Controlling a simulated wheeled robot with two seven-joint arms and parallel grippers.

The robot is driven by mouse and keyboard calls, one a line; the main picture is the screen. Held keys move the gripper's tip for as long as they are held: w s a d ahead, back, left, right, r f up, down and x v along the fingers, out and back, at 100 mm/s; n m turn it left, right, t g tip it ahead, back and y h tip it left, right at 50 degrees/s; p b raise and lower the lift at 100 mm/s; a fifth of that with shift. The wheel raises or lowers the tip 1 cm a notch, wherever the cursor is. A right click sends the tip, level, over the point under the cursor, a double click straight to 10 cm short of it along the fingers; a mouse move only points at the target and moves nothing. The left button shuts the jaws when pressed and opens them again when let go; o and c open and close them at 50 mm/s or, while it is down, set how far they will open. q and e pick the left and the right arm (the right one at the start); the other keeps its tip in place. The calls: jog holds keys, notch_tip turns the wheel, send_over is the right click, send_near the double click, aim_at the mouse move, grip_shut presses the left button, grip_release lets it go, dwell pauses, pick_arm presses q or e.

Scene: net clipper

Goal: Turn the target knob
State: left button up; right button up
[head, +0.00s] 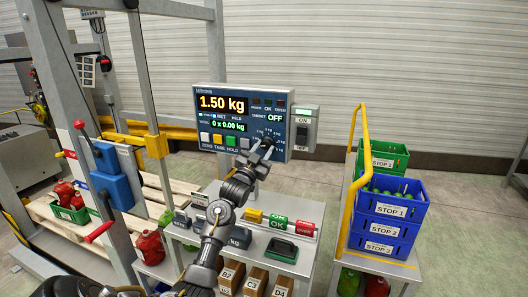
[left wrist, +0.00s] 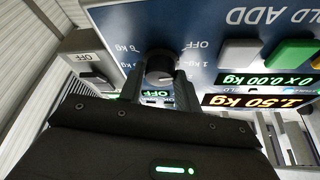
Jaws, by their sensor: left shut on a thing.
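The target knob (left wrist: 160,66) is a dark round dial on the blue scale panel (head: 219,113), with OFF and kg marks around it. In the head view it is mostly hidden behind my left gripper (head: 265,147), at the panel's lower right. In the left wrist view my left gripper's two fingers (left wrist: 157,80) stand on either side of the knob, shut on it. The target display (head: 277,118) reads OFF. The main display (head: 222,103) reads 1.50 kg. The knob's exact pointer direction is hard to tell. My right gripper is not in view.
A grey switch box (head: 303,128) is just right of the panel. A bench with stamps and small boxes (head: 254,278) is below. Blue crates (head: 385,225) and a yellow rail (head: 356,190) stand at right.

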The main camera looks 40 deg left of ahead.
pick_arm(q)
jog(key=shift+a+m+h, duration=0.1)
jog(key=shift+m+h, duration=0.5)
jog(key=shift+m, duration=0.75)
jog(key=shift+a+m+h, duration=0.1)
jog(key=shift+m+h, duration=0.5)
jog(key=shift+m, duration=0.75)
jog(key=shift+d, duration=0.1)
jog(key=o, duration=1)
jog(key=shift+c, duration=0.2)
jog(key=shift+s+f+b, duration=0.1)
jog(key=shift+s+b, duration=0.1)
jog(key=shift+b, duration=0.1)
jog(key=b+v, duration=0.3)
jog(key=v, duration=0.7)
jog(key=shift+s+r, duration=0.2)
jog(key=shift+s, duration=0.1)
